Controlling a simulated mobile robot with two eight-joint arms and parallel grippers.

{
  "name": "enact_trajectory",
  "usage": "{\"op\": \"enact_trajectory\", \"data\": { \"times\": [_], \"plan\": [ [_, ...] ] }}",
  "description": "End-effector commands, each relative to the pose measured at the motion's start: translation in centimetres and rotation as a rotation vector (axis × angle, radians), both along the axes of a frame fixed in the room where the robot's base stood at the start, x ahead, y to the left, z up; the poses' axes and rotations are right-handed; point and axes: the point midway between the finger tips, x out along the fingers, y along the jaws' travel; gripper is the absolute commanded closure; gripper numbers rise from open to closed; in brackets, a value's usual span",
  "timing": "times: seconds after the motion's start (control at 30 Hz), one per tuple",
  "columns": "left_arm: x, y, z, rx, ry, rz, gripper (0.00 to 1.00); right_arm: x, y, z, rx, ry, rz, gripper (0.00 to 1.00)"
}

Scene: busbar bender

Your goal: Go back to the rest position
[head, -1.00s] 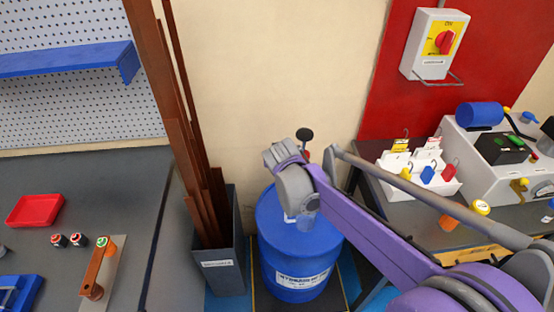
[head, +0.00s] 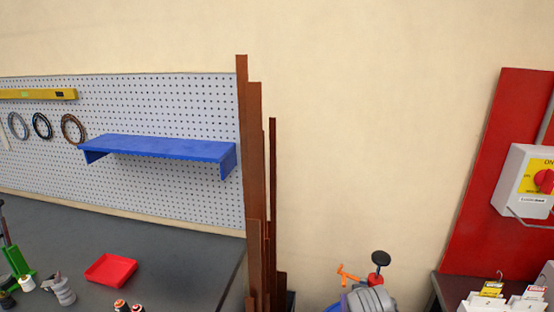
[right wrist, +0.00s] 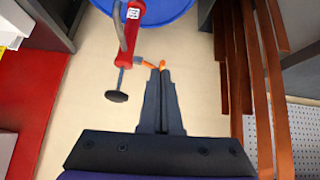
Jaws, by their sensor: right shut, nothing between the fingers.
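In the right wrist view my right gripper (right wrist: 162,76) is shut and empty, its two dark fingers side by side. An orange handle (right wrist: 149,64) shows right at the fingertips; whether they touch it I cannot tell. It belongs with a red fitting (right wrist: 132,35) that has a black knob (right wrist: 117,96), to the left of the fingers. In the head view the orange handle (head: 350,274) and black knob (head: 381,258) show at the bottom edge, by a grey part of my arm. The right fingers are hidden there. My left gripper is in neither view.
Tall brown bars (head: 256,180) stand against the wall; they also show right of the fingers in the right wrist view (right wrist: 283,100). A blue drum (right wrist: 165,8) is at that view's top. A bench with a red tray (head: 110,269) is left, a switch box (head: 528,185) right.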

Motion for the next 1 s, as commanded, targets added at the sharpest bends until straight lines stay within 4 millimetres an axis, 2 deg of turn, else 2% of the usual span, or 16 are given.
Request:
{"op": "enact_trajectory", "data": {
  "times": [0.03,0.2,0.3,0.4,0.5,0.6,1.0],
  "plan": [
    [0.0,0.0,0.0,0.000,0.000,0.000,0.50,-3.1,0.3,-0.4,0.006,0.027,0.016,1.00],
    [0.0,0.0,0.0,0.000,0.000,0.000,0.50,-12.4,1.4,-2.7,0.028,0.122,0.086,1.00],
    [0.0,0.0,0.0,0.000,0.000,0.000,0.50,-16.9,2.2,-4.5,0.043,0.168,0.128,1.00],
    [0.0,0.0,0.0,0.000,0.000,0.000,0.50,-20.2,2.8,-6.1,0.056,0.201,0.163,1.00],
    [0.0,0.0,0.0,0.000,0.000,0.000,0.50,-22.1,3.2,-7.1,0.064,0.221,0.186,1.00],
    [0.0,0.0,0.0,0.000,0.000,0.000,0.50,-23.0,3.4,-7.7,0.068,0.232,0.197,1.00],
    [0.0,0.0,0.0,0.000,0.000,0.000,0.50,-23.1,3.4,-7.7,0.069,0.233,0.200,1.00]
  ]
}}
